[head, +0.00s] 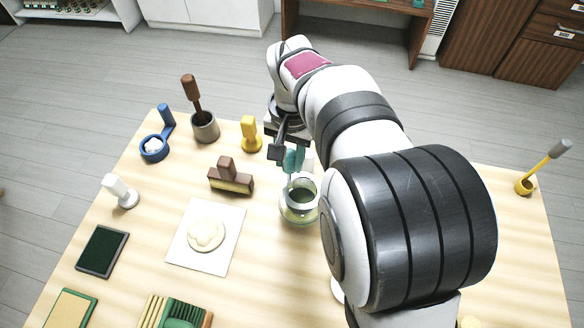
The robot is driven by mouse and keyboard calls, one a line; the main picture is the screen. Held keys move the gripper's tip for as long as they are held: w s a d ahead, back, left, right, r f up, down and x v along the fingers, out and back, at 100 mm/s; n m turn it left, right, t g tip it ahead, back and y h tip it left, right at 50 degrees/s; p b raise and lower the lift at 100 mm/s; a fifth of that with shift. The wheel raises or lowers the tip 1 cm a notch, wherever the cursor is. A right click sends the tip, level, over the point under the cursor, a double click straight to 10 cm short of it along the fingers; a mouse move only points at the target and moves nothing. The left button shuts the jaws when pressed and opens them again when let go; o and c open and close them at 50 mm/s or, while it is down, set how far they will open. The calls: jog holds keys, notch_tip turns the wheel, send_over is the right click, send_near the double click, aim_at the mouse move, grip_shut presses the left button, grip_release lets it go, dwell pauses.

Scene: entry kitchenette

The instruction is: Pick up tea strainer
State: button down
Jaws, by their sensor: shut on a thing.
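My gripper (290,140) points down over the middle of the table and is shut on the teal handle of what looks like the tea strainer (292,161). The handle stands roughly upright between the jaws. Its lower end reaches down to a round glass jar (299,215) with dark green inside. I cannot tell whether the strainer touches the jar or how far it is inside. My arm hides the area to the right of the jar.
Near the gripper stand a yellow stamp-like piece (250,133) and a brown block with a handle (231,181). A pestle in a grey cup (205,128), a blue scoop (153,149) and a white sheet (183,239) lie left.

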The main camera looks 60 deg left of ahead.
notch_tip(320, 180, up, 10)
jog(key=shift+d+r, duration=0.15)
jog(key=shift+r, duration=0.1)
jog(key=s+d, duration=1)
